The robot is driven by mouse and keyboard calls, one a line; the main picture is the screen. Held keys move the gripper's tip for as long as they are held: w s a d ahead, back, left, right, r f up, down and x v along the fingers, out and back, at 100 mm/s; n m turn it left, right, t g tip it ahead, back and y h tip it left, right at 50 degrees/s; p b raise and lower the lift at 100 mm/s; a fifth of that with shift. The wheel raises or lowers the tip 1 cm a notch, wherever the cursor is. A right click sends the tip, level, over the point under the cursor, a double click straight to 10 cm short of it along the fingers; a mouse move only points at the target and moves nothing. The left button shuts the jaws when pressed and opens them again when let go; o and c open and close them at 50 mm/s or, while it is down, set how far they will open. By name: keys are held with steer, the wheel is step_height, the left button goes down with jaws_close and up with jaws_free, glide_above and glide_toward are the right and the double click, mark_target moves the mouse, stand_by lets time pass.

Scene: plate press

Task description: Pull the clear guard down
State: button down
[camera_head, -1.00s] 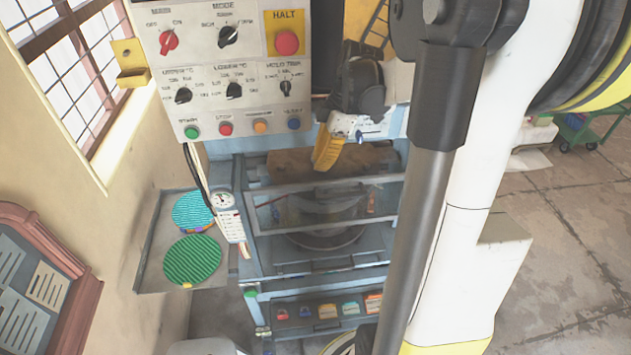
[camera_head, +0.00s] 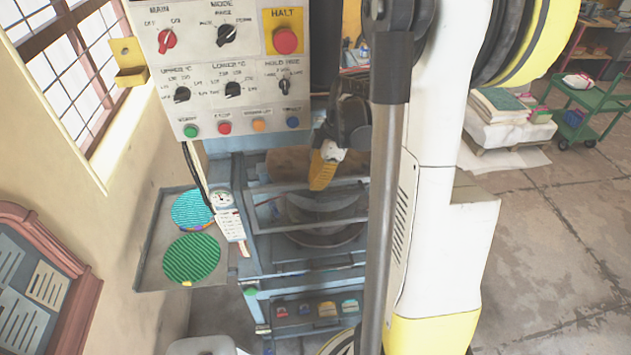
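The clear guard (camera_head: 270,209) is a see-through panel in a pale frame across the front of the press. A dark round plate (camera_head: 325,236) shows behind and below it. My gripper (camera_head: 322,176), dark with a yellow finger, points down close to the guard's top rail. I cannot tell whether it touches the rail. Only one finger shows clearly, so its opening is unclear. My white arm and grey column hide the right side of the press and of the guard.
The control panel (camera_head: 226,70) with knobs and a red HALT button (camera_head: 286,40) hangs above left of my gripper. A gauge (camera_head: 223,199) stands left of the guard. A green cart (camera_head: 590,110) stands far right on open floor.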

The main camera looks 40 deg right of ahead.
step_height(320, 180, down, 20)
steer(key=b, duration=1.6)
steer(key=shift+r, duration=0.15)
steer(key=shift+s, duration=0.1)
